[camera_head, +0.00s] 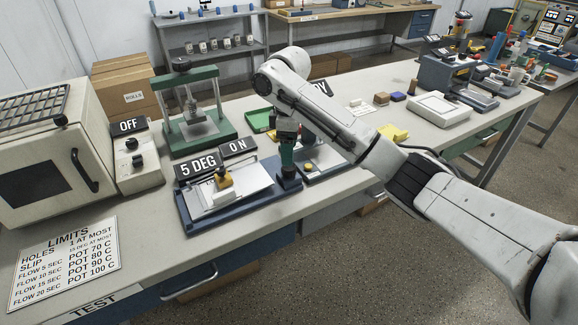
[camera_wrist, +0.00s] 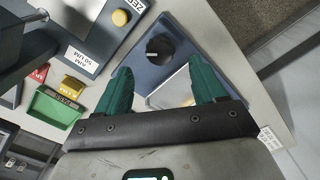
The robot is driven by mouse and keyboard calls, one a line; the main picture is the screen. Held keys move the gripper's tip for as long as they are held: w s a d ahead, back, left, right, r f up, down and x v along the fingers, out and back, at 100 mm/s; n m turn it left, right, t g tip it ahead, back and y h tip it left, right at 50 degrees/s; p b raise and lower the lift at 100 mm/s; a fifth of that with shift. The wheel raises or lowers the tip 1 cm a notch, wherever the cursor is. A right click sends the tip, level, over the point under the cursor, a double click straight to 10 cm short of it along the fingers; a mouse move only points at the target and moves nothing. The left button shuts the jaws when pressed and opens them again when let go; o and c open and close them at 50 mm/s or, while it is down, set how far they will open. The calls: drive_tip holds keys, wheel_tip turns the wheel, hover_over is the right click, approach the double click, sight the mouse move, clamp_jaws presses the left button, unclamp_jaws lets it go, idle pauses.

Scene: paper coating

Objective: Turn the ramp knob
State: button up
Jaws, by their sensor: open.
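The ramp (camera_head: 240,207) is a blue base with a pale plate on it, below signs reading "5 DEG" (camera_head: 197,168) and "ON" (camera_head: 239,147). The ramp's round dark knob (camera_wrist: 160,46) shows on the blue base in the wrist view, just past and between my fingertips. My gripper (camera_wrist: 161,66) is open with green fingers and nothing between them. In the head view my gripper (camera_head: 287,155) points down over the ramp's right end, and the knob is mostly hidden there.
A green press (camera_head: 192,140) stands behind the ramp. A control box with an "OFF" sign (camera_head: 128,126) and an oven (camera_head: 45,165) are left. A green tray (camera_wrist: 55,108) and a device with a yellow button (camera_wrist: 121,17) are nearby. A limits card (camera_head: 65,262) lies in front.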

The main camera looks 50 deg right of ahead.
sight(289, 171)
wheel_tip(289, 171, down, 6)
idle(0.4)
drive_tip(key=c, duration=1.1)
